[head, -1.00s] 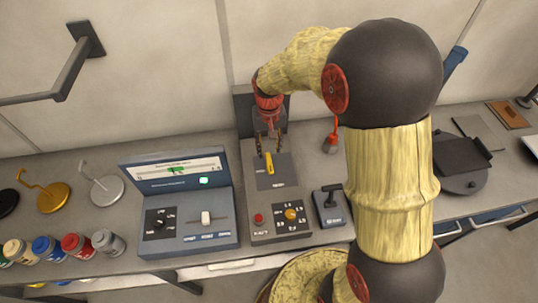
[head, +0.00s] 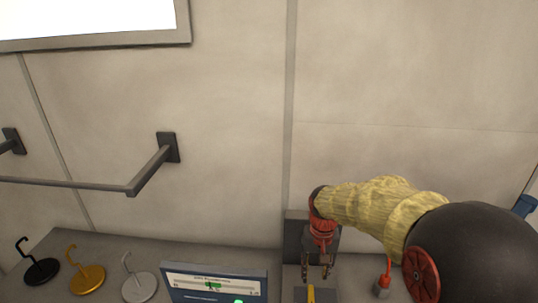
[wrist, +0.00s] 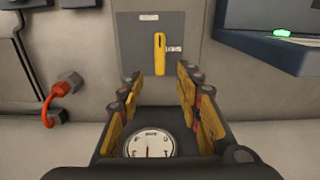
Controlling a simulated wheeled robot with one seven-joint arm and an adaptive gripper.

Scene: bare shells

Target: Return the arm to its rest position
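My gripper (head: 317,271) is at the lower right of the head view, at the end of my yellow and red arm, pointing down over the bench. In the wrist view my gripper (wrist: 160,100) has its two fingers well apart with nothing between them. A yellow lever (wrist: 160,54) on a grey panel (wrist: 193,20) lies beyond the fingertips, apart from them. The lever also shows at the bottom edge of the head view (head: 311,294). A round white dial (wrist: 150,143) sits between the finger bases in the wrist view.
A device with a lit screen (head: 213,284) stands left of my gripper. Black (head: 41,270), gold (head: 87,278) and silver (head: 139,286) hook stands are further left. A red-topped item (head: 383,278) is to the right. A wall rail (head: 130,189) juts out above the bench.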

